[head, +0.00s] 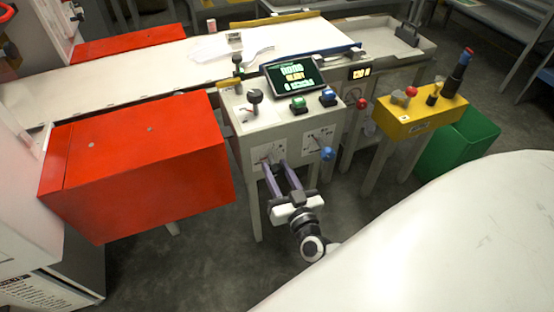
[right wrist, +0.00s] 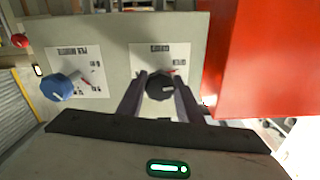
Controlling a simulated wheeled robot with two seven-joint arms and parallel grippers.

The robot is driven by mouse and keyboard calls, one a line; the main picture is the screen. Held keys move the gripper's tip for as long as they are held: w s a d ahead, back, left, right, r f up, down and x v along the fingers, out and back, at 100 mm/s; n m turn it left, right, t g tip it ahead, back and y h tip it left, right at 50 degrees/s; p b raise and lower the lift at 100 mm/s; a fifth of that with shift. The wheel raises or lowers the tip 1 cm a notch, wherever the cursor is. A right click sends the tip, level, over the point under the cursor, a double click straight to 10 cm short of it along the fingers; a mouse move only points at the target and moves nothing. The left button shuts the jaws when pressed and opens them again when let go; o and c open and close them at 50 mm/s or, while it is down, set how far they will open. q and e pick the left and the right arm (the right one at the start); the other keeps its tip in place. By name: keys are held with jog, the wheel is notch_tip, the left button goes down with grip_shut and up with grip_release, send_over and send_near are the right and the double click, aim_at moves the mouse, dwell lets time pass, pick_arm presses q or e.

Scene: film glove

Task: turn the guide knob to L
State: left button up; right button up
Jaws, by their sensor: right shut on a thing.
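A dark round knob (right wrist: 160,86), taken as the guide knob, sits on a white label plate (right wrist: 146,57) on the cabinet's front. It has a pale pointer line, and a red mark shows beside it. The print on the plate is too small and upside down to read. My right gripper (head: 275,166) reaches the cabinet front from below in the head view. In the right wrist view its two fingers (right wrist: 160,92) are on either side of the knob, shut on it. My left gripper is not in view.
A blue knob (right wrist: 62,87) is beside the guide knob on its own plate. A big red box (head: 140,155) stands close on the left. A screen (head: 293,75) and several knobs and buttons are on the cabinet top (head: 268,118). A yellow control box (head: 420,115) stands right.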

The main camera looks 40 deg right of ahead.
jog(key=m, duration=0.5)
jog(key=shift+f+m, duration=0.1)
jog(key=shift+m, duration=0.2)
jog(key=m+b, duration=0.1)
jog(key=m, duration=0.5)
jog(key=shift+s+b, duration=0.1)
jog(key=shift+b, duration=0.3)
jog(key=m+b, duration=0.1)
jog(key=m, duration=0.3)
jog(key=shift+m+b, duration=0.3)
jog(key=shift+m, duration=0.1)
jog(key=m+b, duration=0.1)
jog(key=m, duration=0.2)
jog(key=shift+f+m, duration=0.1)
jog(key=shift+m, duration=0.2)
jog(key=m+b, duration=0.1)
jog(key=m, duration=0.1)
jog(key=shift+m, duration=0.3)
jog(key=shift+m+b, duration=0.45)
jog(key=shift+m, duration=0.05)
